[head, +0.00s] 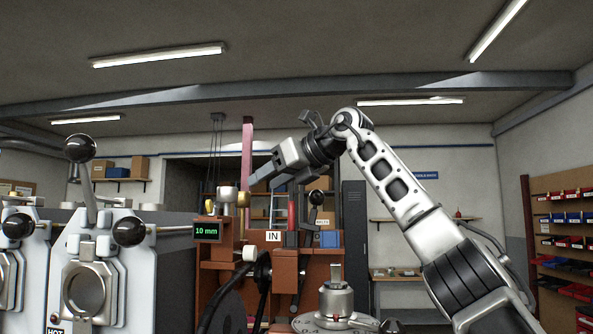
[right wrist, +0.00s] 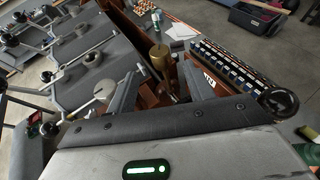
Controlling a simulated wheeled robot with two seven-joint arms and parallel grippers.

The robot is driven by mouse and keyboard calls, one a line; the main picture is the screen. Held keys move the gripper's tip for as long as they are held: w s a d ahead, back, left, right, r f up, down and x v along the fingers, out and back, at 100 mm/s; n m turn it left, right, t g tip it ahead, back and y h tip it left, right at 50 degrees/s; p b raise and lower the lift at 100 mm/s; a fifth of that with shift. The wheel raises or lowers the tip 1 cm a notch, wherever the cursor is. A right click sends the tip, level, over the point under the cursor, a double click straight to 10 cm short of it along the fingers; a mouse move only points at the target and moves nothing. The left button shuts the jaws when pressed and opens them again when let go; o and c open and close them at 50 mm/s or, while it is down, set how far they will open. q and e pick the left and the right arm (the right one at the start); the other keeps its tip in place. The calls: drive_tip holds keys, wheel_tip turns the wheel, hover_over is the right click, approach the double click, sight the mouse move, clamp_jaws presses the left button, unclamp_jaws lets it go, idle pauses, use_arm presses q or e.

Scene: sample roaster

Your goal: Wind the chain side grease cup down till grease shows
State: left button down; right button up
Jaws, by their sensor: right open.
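The frames do not show which side is the chain side. In the right wrist view a brass cylinder (right wrist: 160,59) stands ahead of my jaws, roughly centred between them. My right gripper (head: 259,184) is open and empty, pointing down and left, just right of the brass parts. The two fingers also show in the right wrist view (right wrist: 161,78), apart. No grease can be made out. My left gripper is not in view.
Grey roasting units (head: 97,270) with black ball-ended levers (head: 80,148) stand at the left. A small display (head: 206,231) reads 10 mm. A sign (head: 273,236) reads IN. A pinkish-red upright post (head: 247,160) rises behind the brass parts. A metal fitting (head: 336,300) stands below my arm.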

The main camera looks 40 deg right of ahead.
sight(243, 195)
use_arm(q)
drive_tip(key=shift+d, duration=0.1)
use_arm(e)
drive_tip(key=v, duration=0.7)
drive_tip(key=shift+s, duration=0.3)
drive_tip(key=shift+d+r, duration=0.1)
drive_tip(key=p+x, duration=0.6)
drive_tip(key=x, duration=1)
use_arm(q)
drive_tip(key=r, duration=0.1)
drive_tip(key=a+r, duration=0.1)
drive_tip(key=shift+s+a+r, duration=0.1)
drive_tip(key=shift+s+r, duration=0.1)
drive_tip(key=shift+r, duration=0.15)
